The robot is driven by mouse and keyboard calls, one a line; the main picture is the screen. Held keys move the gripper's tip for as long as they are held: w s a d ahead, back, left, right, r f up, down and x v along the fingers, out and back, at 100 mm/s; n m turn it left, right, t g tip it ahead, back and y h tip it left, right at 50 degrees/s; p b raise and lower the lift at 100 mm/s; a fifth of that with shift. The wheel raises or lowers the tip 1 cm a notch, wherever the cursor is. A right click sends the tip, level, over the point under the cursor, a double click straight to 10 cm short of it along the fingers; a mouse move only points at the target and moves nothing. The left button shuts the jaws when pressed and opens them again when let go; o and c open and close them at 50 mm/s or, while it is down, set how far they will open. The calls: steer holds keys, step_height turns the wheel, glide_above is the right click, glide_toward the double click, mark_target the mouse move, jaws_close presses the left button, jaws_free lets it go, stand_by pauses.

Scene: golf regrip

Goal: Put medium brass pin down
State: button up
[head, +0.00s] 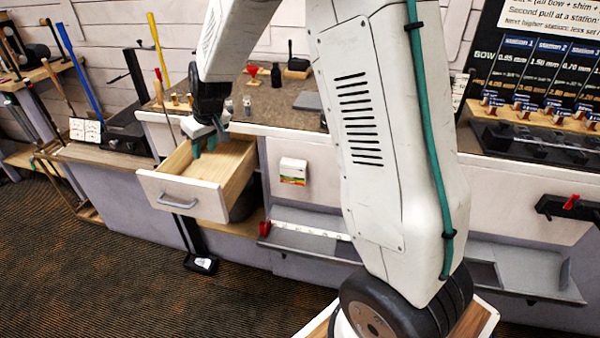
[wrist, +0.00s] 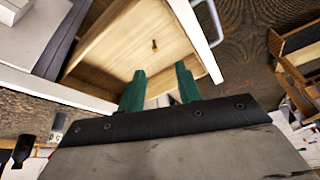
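A small brass pin (wrist: 154,45) shows in the wrist view against the light wooden floor of the open drawer (wrist: 110,50), beyond my fingertips. Its size class cannot be told from this view. My gripper (wrist: 161,70) has its two green fingers apart, with nothing held between them. In the head view, my gripper (head: 204,146) points down over the open drawer (head: 181,196), near its back part. The pin cannot be made out in the head view.
The drawer front with its handle (head: 177,203) juts out from the workbench. On the bench top (head: 262,105) stand a dark bottle (head: 276,75), a red funnel-like item (head: 252,72) and several small brass pieces.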

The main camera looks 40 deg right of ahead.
steer(key=s+r, duration=0.7)
steer(key=s, duration=0.2)
steer(key=s+d+r+m+g, duration=0.1)
steer(key=s+r, duration=0.2)
steer(key=s, duration=1.2)
steer(key=s+d+r+m+g+h, duration=0.1)
steer(key=s+r, duration=0.2)
steer(key=s, duration=1.2)
steer(key=shift+s+r+g, duration=0.2)
steer(key=shift+r+g, duration=0.05)
steer(key=shift+g, duration=0.15)
steer(key=shift+d, duration=0.1)
